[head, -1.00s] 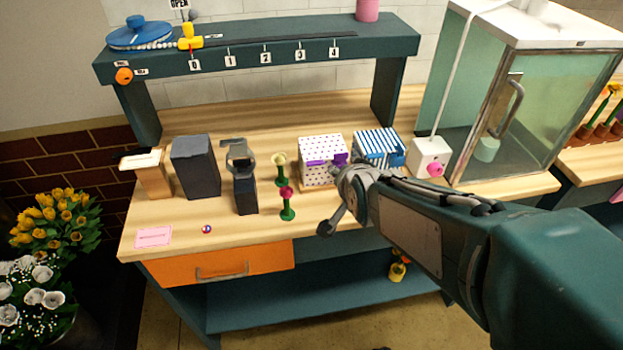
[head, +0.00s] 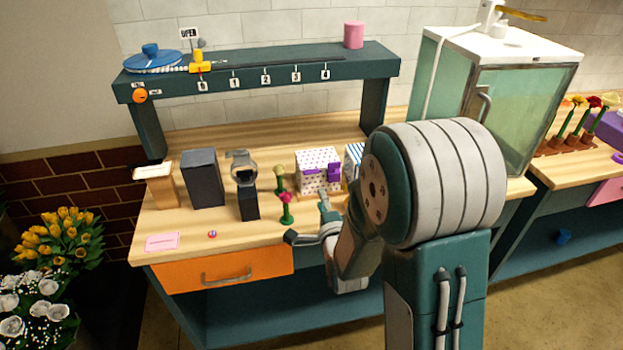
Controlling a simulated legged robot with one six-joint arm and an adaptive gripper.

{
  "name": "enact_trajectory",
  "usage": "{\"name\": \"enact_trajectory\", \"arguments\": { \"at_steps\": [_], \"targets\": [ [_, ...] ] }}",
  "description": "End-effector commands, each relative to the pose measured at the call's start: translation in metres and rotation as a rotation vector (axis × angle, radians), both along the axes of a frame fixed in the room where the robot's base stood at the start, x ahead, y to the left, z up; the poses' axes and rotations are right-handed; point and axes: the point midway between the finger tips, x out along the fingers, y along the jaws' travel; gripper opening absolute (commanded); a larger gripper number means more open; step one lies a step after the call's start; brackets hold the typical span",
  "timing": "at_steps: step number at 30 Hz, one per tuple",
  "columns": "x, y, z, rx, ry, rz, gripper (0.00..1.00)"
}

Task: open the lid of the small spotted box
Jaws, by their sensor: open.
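The small spotted box (head: 312,158), white with dark dots, stands on the wooden worktop. Purple parts (head: 334,172) show on its front, and its lid looks shut. My gripper (head: 308,220) is open and empty, in front of and slightly below the box in the picture. One finger is near the box's lower front and the other points left toward the bench's front edge. The fingers look apart from the box. My forearm hides part of the worktop to the right.
A red flower (head: 286,208) in a green holder and a pale flower (head: 280,178) stand just left of the box. A blue-striped box (head: 353,156) is right of it, mostly hidden by my arm. A dark block (head: 203,178) and a glass cabinet (head: 520,110) stand farther out.

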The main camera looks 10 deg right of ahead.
Motion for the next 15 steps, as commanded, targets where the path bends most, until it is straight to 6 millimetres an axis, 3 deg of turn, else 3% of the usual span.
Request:
{"name": "enact_trajectory", "arguments": {
  "at_steps": [9,15],
  "targets": [
    [0.059,0.003,0.0,-0.005,-0.001,0.0,0.44],
    [0.086,0.002,0.0,-0.005,0.001,0.0,0.44]
  ]
}}
